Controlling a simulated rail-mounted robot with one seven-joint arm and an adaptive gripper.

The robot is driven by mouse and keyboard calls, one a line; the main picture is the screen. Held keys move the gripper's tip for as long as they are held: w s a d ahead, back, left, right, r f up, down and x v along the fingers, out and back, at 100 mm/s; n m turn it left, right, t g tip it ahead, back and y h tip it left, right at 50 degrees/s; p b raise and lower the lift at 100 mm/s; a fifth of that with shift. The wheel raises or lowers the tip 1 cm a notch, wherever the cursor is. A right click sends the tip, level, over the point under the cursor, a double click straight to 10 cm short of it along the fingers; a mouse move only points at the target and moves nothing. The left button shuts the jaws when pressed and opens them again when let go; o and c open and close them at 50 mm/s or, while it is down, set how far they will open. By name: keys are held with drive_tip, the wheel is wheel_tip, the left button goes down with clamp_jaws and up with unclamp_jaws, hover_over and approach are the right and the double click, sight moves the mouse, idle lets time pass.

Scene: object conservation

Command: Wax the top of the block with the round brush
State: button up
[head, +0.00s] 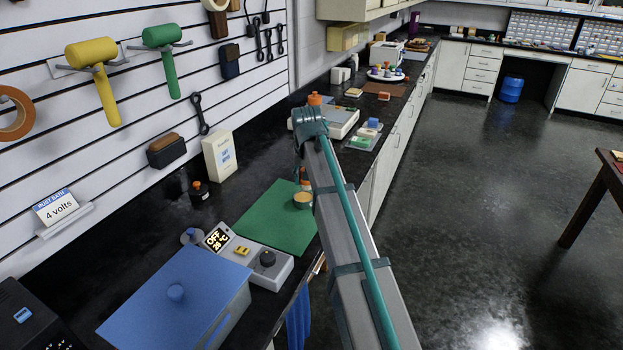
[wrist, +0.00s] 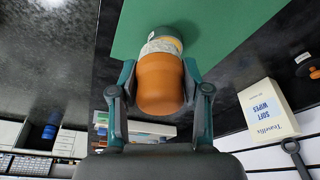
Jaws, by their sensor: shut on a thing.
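The round brush has an orange-brown handle (wrist: 160,84) and a pale bristle band (wrist: 162,45) in the wrist view. My gripper (wrist: 160,95) is shut around the handle. The bristle end points toward the green mat, at a dark round thing with an amber edge; I cannot tell whether they touch. In the head view a little of the orange handle (head: 305,178) shows beside my arm, just behind a small round tan-topped container (head: 303,200) on the mat. My arm hides much of that spot. I cannot make out the block for certain.
The green mat (head: 270,215) lies on the black bench. Around it are a control box (head: 260,258), a blue lidded bath (head: 185,300), a dark orange-capped bottle (head: 199,192) and a wipes box (head: 220,155). Open floor (head: 460,200) lies right of the bench.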

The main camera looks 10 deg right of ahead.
drive_tip(key=w+f+n, duration=0.2)
drive_tip(key=w+f, duration=0.2)
drive_tip(key=w, duration=0.5)
drive_tip(key=b, duration=0.2)
hover_over(303, 196)
drive_tip(key=shift+s+f, duration=0.25)
drive_tip(key=shift+f, duration=1.15)
drive_tip(key=shift+s+f, duration=0.2)
drive_tip(key=shift+f, duration=1.15)
drive_tip(key=shift+s+f, duration=0.1)
drive_tip(key=shift+f, duration=0.5)
drive_tip(key=shift+r, duration=0.1)
wheel_tip(303, 196, up, 7)
drive_tip(key=p, duration=0.3)
drive_tip(key=shift+p, duration=0.3)
idle(0.5)
